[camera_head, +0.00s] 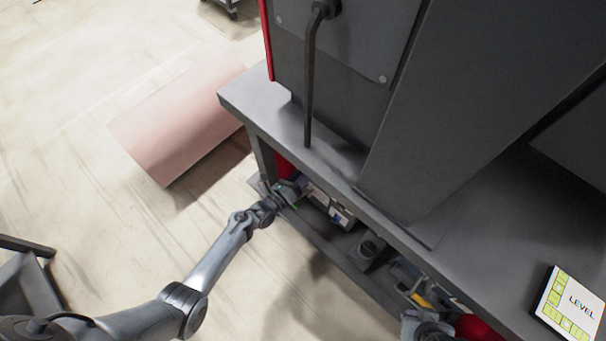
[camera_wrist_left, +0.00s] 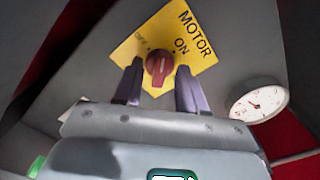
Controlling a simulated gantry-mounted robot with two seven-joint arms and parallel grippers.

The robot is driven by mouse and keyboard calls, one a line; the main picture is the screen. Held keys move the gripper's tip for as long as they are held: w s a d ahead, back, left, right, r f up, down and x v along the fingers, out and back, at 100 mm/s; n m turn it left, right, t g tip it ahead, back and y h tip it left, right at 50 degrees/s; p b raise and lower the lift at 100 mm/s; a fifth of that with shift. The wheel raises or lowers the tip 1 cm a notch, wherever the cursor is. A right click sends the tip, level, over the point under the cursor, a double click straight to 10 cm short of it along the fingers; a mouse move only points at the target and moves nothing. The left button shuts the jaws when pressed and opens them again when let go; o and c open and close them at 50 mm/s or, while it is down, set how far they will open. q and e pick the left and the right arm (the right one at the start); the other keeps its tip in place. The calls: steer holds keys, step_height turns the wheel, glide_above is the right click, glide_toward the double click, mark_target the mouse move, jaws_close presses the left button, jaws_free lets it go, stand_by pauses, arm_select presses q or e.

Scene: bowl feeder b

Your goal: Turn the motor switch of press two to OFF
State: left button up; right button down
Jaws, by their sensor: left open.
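The motor switch is a round red knob (camera_wrist_left: 157,65) on a yellow plate (camera_wrist_left: 192,22) marked MOTOR and ON, with a small, blurred mark on its left side. Which mark the knob points to I cannot tell. In the left wrist view my left gripper (camera_wrist_left: 159,88) is open, one purple-grey finger on each side of the knob's lower part. Whether the fingers touch it I cannot tell. In the head view my left gripper (camera_head: 290,190) reaches under the edge of the grey bench (camera_head: 262,98); the switch is hidden there. My right gripper does not show clearly.
A round white gauge (camera_wrist_left: 259,102) sits right of the switch. A dark machine housing (camera_head: 345,70) with a lever (camera_head: 309,85) stands on the bench. A LEVEL panel (camera_head: 570,303) lies at right. Several items fill the space below.

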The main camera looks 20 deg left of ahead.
arm_select(q)
jaws_close()
steer(key=shift+n, duration=0.3)
steer(key=shift+n+p, duration=0.45)
steer(key=shift+n, duration=4.05)
